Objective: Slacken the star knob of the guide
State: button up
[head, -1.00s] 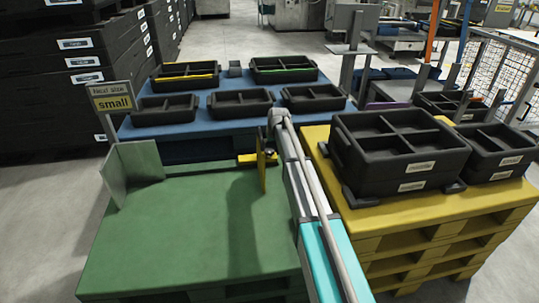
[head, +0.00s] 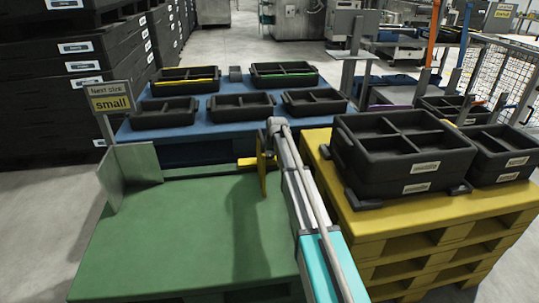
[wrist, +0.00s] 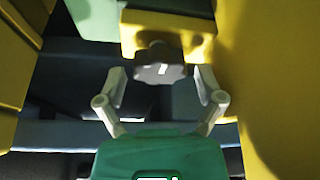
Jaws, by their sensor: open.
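The guide's yellow upright plate (head: 262,178) stands at the far right part of the green pallet top in the head view, with a short yellow bar (head: 246,162) beside it. In the wrist view, the dark star knob (wrist: 152,73) with a white mark sits below a yellow block (wrist: 165,30) of the guide. My gripper (wrist: 160,78) is open, with one finger on each side of the knob. Gaps show between fingers and knob, and the gripper looks apart from it. In the head view my arm hides the gripper and the knob.
A yellow pallet stack (head: 400,235) with black trays (head: 400,155) stands close right of my arm. Behind, a blue table (head: 215,128) holds several black trays.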

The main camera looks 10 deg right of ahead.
jog(key=c, duration=0.8)
jog(key=shift+a, duration=0.15)
jog(key=shift+c, duration=0.3)
